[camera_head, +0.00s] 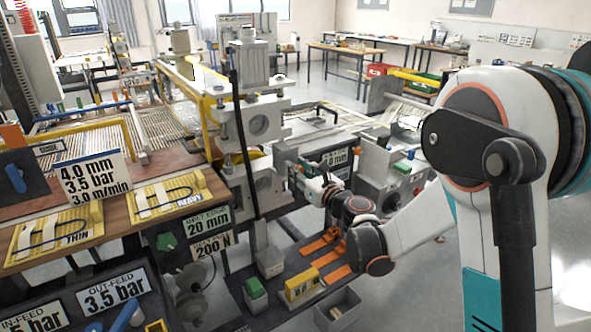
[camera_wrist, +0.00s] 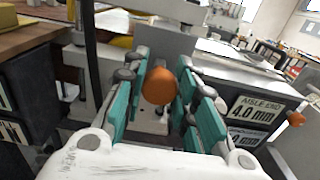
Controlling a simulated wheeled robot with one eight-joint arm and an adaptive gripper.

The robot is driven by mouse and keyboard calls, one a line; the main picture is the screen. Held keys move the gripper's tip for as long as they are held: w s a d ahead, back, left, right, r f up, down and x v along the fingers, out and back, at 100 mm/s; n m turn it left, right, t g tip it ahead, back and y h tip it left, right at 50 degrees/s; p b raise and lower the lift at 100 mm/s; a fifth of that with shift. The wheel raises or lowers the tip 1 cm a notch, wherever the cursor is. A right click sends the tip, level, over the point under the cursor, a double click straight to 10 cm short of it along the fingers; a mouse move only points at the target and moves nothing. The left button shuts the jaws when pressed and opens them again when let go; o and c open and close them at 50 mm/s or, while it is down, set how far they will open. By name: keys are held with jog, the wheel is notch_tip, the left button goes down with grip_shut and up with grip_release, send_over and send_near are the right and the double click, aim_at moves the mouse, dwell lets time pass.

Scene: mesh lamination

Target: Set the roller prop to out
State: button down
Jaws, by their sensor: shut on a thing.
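An orange rounded knob (camera_wrist: 160,88) sits between the teal finger pads of my gripper (camera_wrist: 163,80) in the wrist view. My gripper is shut on this knob, one finger on each side. In the head view my gripper (camera_head: 312,185) reaches in from the right to the side of the grey roller machine (camera_head: 258,122). A small orange spot (camera_head: 298,168) shows near the fingers there. The part below the knob is mostly hidden by the fingers, and I cannot read whether the prop is in or out.
A plate marked aisle end 4.0 mm (camera_wrist: 251,108) is close to the right of my fingers. A dark post (camera_head: 243,150) stands left of my gripper. A low shelf with orange pieces (camera_head: 318,243), a yellow block (camera_head: 301,287) and a grey bin (camera_head: 339,309) lies below.

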jog(key=c, duration=1.3)
grip_release()
jog(key=shift+s+d, duration=0.15)
jog(key=v, duration=1.2)
